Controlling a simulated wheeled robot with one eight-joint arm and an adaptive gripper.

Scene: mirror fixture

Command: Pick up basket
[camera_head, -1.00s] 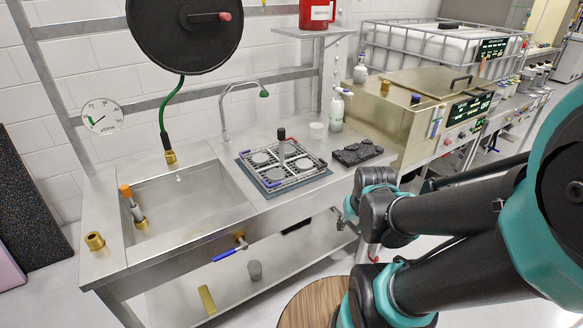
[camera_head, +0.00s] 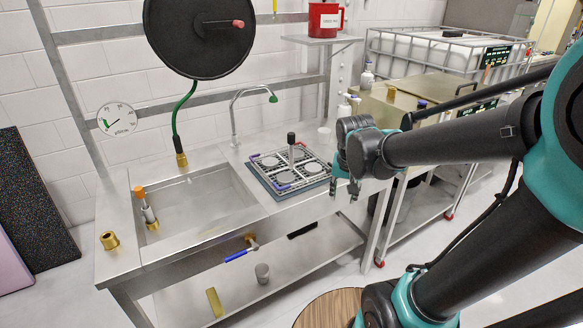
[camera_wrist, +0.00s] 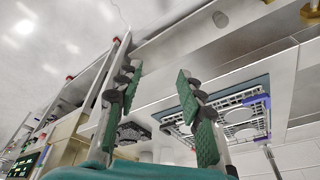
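The basket (camera_head: 290,166) is a low metal grid rack with several round openings, an upright dark-topped post and blue and red bits at its edges. It sits on a blue-grey mat on the steel counter, right of the sink. In the wrist view the basket (camera_wrist: 232,116) appears at the right, beyond the fingers. My gripper (camera_head: 344,188) is at the right of the basket in the head view, apart from it, near the counter's front edge. In the wrist view my gripper's green-padded fingers (camera_wrist: 158,82) stand apart with nothing between them.
A sink basin (camera_head: 195,205) with an orange-topped tool (camera_head: 146,208) lies left of the basket. A curved faucet (camera_head: 235,115) rises behind. A dark slab (camera_wrist: 130,132) shows in the wrist view; my arm hides it in the head view. A steel machine (camera_head: 400,105) stands at the right.

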